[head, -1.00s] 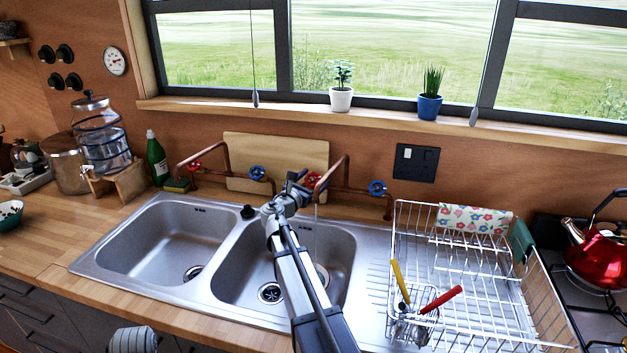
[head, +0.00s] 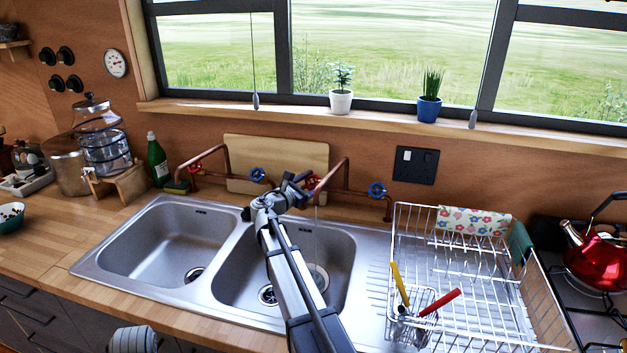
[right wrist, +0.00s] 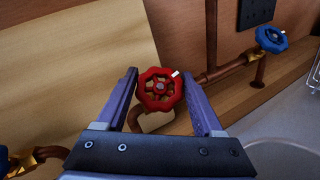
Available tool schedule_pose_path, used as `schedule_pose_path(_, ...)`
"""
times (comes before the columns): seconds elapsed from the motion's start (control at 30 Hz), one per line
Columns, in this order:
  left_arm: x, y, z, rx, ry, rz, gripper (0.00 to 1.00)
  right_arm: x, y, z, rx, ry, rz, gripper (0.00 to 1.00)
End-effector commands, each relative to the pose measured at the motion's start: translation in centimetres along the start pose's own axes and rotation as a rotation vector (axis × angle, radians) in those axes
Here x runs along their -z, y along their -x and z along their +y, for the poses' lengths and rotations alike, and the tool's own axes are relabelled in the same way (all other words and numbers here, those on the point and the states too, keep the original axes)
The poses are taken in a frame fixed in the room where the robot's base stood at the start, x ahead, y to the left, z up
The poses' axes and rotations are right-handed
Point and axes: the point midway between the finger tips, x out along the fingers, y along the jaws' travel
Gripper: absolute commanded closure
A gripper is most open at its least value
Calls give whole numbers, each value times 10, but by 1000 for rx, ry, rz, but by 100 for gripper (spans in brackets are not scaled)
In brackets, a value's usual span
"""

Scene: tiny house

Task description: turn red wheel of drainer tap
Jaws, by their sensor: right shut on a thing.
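The drainer tap is a copper pipe tap (head: 346,172) behind the right-hand sink bowl. Its red wheel (head: 313,182) is partly hidden by my gripper in the head view. In the right wrist view the red wheel (right wrist: 161,90) sits between the two fingers, with a small white mark at its upper right. My right gripper (head: 300,181) is shut on this wheel, its fingers (right wrist: 159,74) on the left and right sides of the rim. The tap's blue wheel (head: 377,189) is to the right. A thin stream of water (head: 316,235) falls into the bowl.
A second tap with a red wheel (head: 194,168) and a blue wheel (head: 257,174) stands to the left. A wooden board (head: 290,155) leans on the wall behind. A wire dish drainer (head: 395,240) stands right of the sink. A green bottle (head: 156,160) is at the left.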

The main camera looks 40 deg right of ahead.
Motion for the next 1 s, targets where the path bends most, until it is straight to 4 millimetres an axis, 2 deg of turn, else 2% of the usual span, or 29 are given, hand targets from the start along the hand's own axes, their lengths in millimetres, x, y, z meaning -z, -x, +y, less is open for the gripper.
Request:
schedule_pose_path(0.03, 0, 7, -1, 0, 0, 0, 40, -2, -2, 6, 41, -30, 1, 86)
schedule_pose_path(0.3, -1, 18, -2, 0, 0, 0, 40, -1, -1, 1, 208, -149, 0, 87)
schedule_pose_path(0.67, -1, 18, -2, 0, 0, 0, 40, 0, 0, -1, 224, -161, 0, 86)
schedule_pose_path(0.7, -1, 18, -2, 0, 0, 0, 40, 0, 0, -1, 224, -161, 0, 26)
schedule_pose_path(0.93, -1, 18, -2, 0, 0, 0, 40, 0, 0, -1, 223, -160, 0, 1)
schedule_pose_path(1.0, -1, 18, -2, 0, 0, 0, 40, 0, 0, -1, 223, -160, 0, 1)
